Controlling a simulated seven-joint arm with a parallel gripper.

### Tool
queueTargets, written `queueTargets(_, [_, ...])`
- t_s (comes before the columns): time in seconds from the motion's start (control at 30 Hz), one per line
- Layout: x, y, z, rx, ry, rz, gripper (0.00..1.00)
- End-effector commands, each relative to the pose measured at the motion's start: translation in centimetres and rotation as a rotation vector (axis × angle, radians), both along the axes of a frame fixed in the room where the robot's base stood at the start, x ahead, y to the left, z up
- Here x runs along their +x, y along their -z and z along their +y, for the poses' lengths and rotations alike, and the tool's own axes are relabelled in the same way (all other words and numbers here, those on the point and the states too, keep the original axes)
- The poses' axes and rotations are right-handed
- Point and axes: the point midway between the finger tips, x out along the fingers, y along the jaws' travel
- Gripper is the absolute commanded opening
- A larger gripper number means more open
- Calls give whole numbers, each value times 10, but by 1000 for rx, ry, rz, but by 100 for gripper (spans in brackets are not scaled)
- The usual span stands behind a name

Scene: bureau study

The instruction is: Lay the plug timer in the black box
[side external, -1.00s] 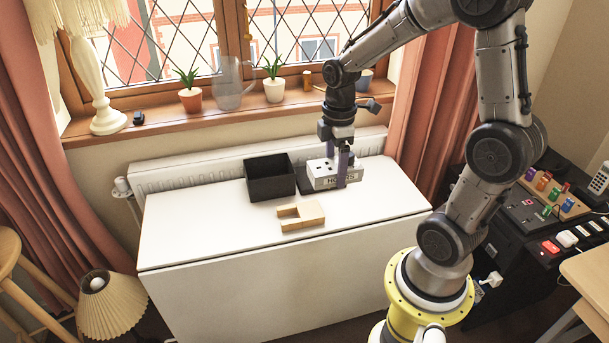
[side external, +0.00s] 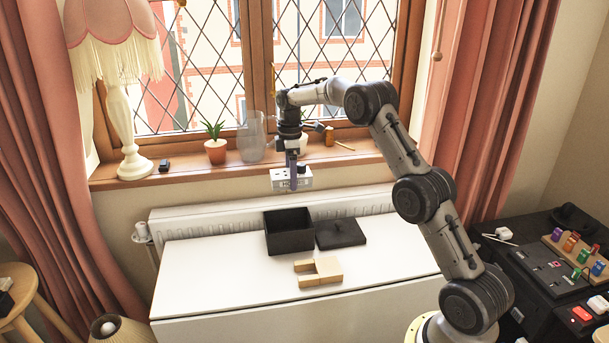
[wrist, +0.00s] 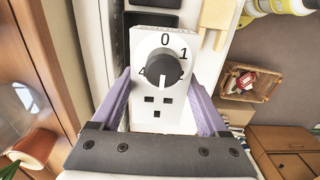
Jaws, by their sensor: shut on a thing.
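The plug timer (side external: 304,179) is a white block; the wrist view shows its face (wrist: 145,118) with socket holes and a dark round dial marked with numbers. My gripper (side external: 292,180) is shut on it, with purple fingers on both sides, and holds it in the air in front of the window. The open black box (side external: 290,246) stands on the white table, below the timer; its inside looks dark. A flat black lid (side external: 340,233) lies on the table just right of the box. The wrist view shows part of a dark box shape (wrist: 150,20) beyond the timer.
A light wooden block piece (side external: 318,273) with a notch lies on the white table (side external: 210,275) in front of the box. A radiator (side external: 190,218) runs behind the table. The sill holds a lamp (side external: 129,130), a potted plant (side external: 215,150) and a glass jug (side external: 251,140).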

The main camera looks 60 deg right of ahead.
Motion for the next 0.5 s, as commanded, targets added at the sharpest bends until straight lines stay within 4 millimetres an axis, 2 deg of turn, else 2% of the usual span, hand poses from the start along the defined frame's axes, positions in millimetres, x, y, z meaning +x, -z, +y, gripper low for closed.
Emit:
queueTargets(0.1, [18,26,-9,1,1,2,9])
queueTargets(0.3, [26,69,-13,1,2,3,9])
queueTargets(0.5, [24,86,-12,0,3,0,9])
